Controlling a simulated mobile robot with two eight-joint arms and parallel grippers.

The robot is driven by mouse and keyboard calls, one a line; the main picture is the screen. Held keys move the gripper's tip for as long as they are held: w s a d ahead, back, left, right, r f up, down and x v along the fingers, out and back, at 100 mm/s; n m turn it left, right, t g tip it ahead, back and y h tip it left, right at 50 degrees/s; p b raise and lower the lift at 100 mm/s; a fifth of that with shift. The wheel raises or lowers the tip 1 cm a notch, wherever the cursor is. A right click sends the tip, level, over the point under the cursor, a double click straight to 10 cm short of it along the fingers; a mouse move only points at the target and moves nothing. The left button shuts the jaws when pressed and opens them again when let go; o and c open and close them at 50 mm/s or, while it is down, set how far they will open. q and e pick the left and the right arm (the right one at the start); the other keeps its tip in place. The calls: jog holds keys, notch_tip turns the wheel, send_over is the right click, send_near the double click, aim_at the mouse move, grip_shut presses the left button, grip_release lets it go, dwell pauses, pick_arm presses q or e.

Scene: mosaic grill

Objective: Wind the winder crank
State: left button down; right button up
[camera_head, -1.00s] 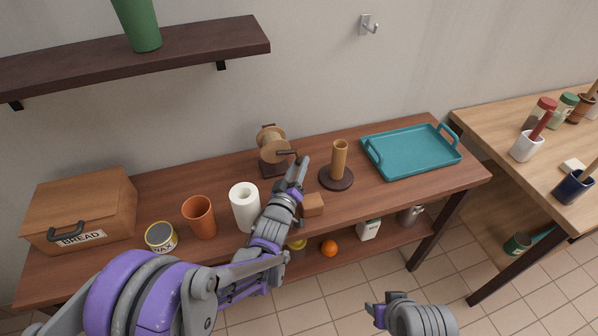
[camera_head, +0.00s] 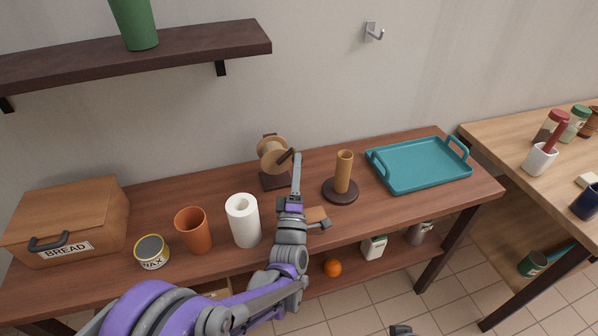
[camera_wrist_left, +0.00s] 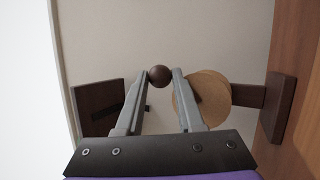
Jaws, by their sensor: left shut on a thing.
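The winder (camera_head: 272,153), a wooden spool on a dark upright stand, sits at the back of the brown bench. Its dark crank (camera_head: 286,156) slants up to the right across the spool's front. My left gripper (camera_head: 297,155) reaches up from the front and is shut on the crank's end. In the left wrist view a round dark brown knob (camera_wrist_left: 160,75) sits between the fingertips, with the spool (camera_wrist_left: 208,98) just to the right. My right gripper shows only as a small grey piece (camera_head: 401,330) at the bottom edge; its jaws cannot be made out.
A dowel on a round base (camera_head: 343,175) stands close right of my left gripper. A white roll (camera_head: 243,222), an orange cup (camera_head: 194,231) and a wax tin (camera_head: 151,252) stand to the left. A teal tray (camera_head: 420,165) lies right. A dark shelf (camera_head: 180,48) hangs above.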

pick_arm(q)
jog(key=shift+s+a+r+n+t+y, duration=0.1)
jog(key=shift+a+r+n+t+y, duration=0.1)
jog(key=shift+n+y, duration=0.55)
jog(key=shift+a+r+n+t+y, duration=0.15)
jog(key=shift+n+y, duration=0.3)
jog(key=shift+n, duration=0.5)
jog(key=c, duration=0.5)
grip_release()
jog(key=shift+c, duration=0.2)
jog(key=s, duration=1.3)
jog(key=shift+d+f, duration=0.25)
jog(key=shift+f, duration=0.1)
